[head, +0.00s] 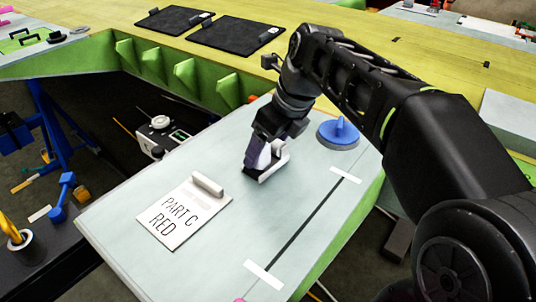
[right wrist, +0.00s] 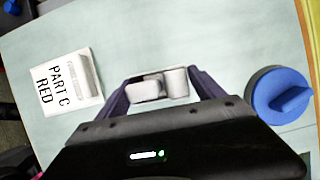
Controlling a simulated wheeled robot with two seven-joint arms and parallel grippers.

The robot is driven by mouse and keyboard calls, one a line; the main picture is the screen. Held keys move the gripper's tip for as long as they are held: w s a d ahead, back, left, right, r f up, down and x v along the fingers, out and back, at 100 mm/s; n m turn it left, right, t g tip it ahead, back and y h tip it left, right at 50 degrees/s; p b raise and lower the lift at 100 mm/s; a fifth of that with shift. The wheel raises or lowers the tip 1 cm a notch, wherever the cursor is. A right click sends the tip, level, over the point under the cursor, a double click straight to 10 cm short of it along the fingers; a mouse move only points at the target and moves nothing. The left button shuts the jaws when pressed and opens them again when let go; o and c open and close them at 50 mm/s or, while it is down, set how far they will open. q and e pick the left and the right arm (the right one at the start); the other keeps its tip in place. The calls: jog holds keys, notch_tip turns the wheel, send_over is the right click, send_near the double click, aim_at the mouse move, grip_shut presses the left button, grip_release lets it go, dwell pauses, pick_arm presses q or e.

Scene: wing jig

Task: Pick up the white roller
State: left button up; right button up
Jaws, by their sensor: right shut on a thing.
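The white roller (right wrist: 176,82) is between the fingers of my right gripper (right wrist: 165,88) in the right wrist view. It shows as pale rounded parts beside a dark-edged frame. In the head view my right gripper (head: 262,158) points down at the pale panel and is shut on the white roller (head: 279,157). The roller is low at the panel surface; I cannot tell whether it touches it. The fingers hide part of it. My left gripper is not in view.
A white plate marked PART C RED (head: 180,222) with a white bar lies left of the gripper. A blue round knob (head: 339,133) stands close on the right. A dark line with white strips (head: 304,222) crosses the panel. The panel's front middle is clear.

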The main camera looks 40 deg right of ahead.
notch_tip(320, 180, up, 10)
jog(key=p, duration=0.1)
jog(key=shift+p, duration=0.4)
dwell(0.5)
